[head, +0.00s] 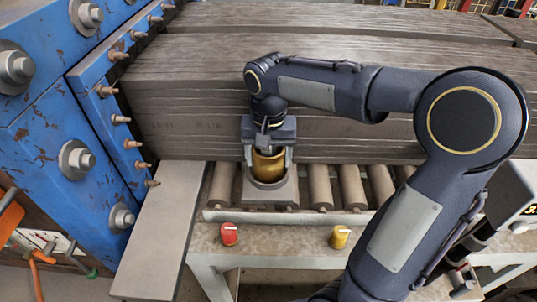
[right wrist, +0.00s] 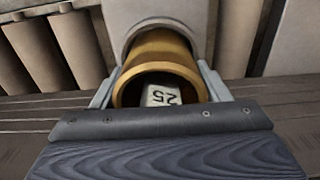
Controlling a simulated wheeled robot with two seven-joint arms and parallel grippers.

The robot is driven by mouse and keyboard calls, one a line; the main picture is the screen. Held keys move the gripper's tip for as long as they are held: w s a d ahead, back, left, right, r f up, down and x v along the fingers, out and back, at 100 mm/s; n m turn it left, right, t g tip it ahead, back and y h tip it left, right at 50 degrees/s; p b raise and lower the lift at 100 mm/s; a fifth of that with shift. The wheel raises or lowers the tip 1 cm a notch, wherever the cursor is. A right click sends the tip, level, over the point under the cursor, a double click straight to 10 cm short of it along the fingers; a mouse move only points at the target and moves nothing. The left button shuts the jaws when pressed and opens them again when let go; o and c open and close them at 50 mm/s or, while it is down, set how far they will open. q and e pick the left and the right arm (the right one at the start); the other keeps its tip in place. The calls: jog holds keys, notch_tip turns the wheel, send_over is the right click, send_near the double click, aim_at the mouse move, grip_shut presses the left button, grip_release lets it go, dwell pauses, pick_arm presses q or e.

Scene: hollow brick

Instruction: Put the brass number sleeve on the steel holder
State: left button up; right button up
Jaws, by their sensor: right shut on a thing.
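The brass number sleeve (head: 268,167) is upright between the fingers of my right gripper (head: 268,160). In the right wrist view the sleeve (right wrist: 158,52) is a golden ring with a pale face marked 25, upside down, showing inside it. Both fingers are closed against its sides. The steel holder (head: 270,197) is a grey cup-like piece on a square base, directly under the sleeve. The sleeve's lower end is at the holder's rounded rim; I cannot tell how deep it sits. The holder also shows behind the sleeve in the right wrist view (right wrist: 160,14). My left gripper is out of view.
The holder stands among the rollers (head: 320,185) of a conveyor. A stack of long grey-brown slabs (head: 190,95) rises close behind. A blue bolted machine frame (head: 50,110) stands at the left. A red knob (head: 229,234) and a yellow knob (head: 340,237) are on the front ledge.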

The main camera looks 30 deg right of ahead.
jog(key=shift+f, duration=0.15)
jog(key=o, duration=1.3)
notch_tip(320, 180, up, 11)
jog(key=shift+r, duration=0.7)
jog(key=s+a+f+n+t+y, duration=0.2)
jog(key=s+f, duration=0.5)
jog(key=s, duration=0.1)
jog(key=s+a+f+n+t+y, duration=0.1)
jog(key=s+a+f+n+t, duration=0.1)
jog(key=s+f, duration=0.5)
jog(key=shift+s+n+t+y, duration=0.4)
jog(key=shift+s+t, duration=0.4)
jog(key=shift+s, duration=0.15)
